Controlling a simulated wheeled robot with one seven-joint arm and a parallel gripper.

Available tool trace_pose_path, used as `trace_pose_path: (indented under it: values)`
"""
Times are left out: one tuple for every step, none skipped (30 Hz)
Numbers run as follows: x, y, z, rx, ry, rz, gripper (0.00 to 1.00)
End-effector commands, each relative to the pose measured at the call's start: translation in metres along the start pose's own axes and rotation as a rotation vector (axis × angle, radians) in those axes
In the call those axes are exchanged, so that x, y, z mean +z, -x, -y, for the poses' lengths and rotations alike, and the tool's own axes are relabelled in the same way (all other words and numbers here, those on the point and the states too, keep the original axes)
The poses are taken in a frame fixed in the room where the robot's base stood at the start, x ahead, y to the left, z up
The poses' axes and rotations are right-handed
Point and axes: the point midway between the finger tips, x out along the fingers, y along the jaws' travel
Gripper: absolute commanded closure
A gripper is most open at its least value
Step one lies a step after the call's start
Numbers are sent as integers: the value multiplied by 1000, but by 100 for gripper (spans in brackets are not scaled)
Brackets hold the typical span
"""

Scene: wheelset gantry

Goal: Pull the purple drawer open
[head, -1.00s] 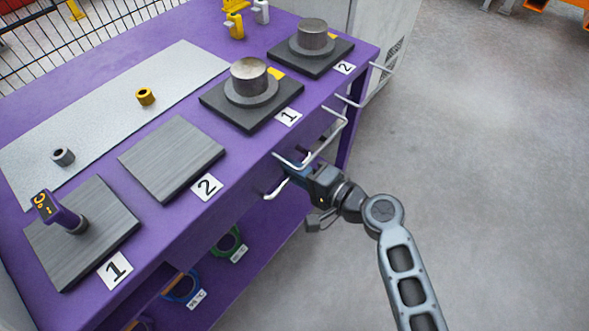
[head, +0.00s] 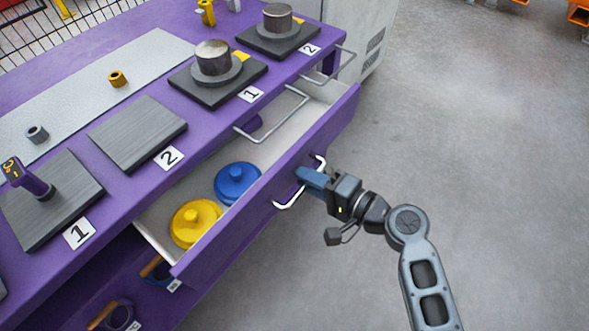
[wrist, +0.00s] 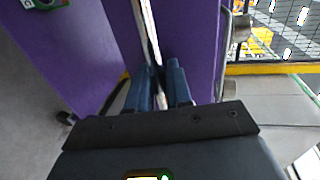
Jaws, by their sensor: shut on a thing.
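The purple drawer (head: 290,185) stands well out from the purple bench, with its inside open to view. A yellow lidded round thing (head: 195,224) and a blue one (head: 238,184) lie in it. My gripper (head: 308,178) is at the drawer front, shut on the white bar handle (head: 290,201). In the wrist view the blue fingers (wrist: 161,85) close on either side of the pale handle bar (wrist: 148,32), against the purple front. The part of the bar between the fingers is partly hidden.
On the bench top are dark plates (head: 138,133), metal cylinders (head: 213,58) and a purple-handled tool (head: 28,181). The grey floor (head: 460,130) to the right is clear.

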Motion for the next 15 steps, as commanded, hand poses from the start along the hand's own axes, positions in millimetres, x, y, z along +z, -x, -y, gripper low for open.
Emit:
trace_pose_path:
  values:
    - [0,14,-5,2,-4,-4,100]
    - [0,22,-6,2,-3,-4,100]
    - [0,32,-8,3,-3,-5,100]
    - [0,40,-10,3,-3,-5,100]
    - [0,47,-11,3,-3,-3,100]
    - [0,57,-13,2,-4,-4,100]
    - [0,64,-15,3,-3,-3,100]
    - [0,70,-16,3,-2,-4,100]
    - [0,78,-18,3,-3,-3,100]
    - [0,84,-19,2,-3,-4,100]
    - [0,89,-20,2,-3,-3,100]
    - [0,96,-21,2,-2,-3,100]
    - [0,100,-22,2,-2,-3,100]
    - [0,105,-23,3,-2,-2,100]
    - [0,110,-24,2,-2,-2,100]
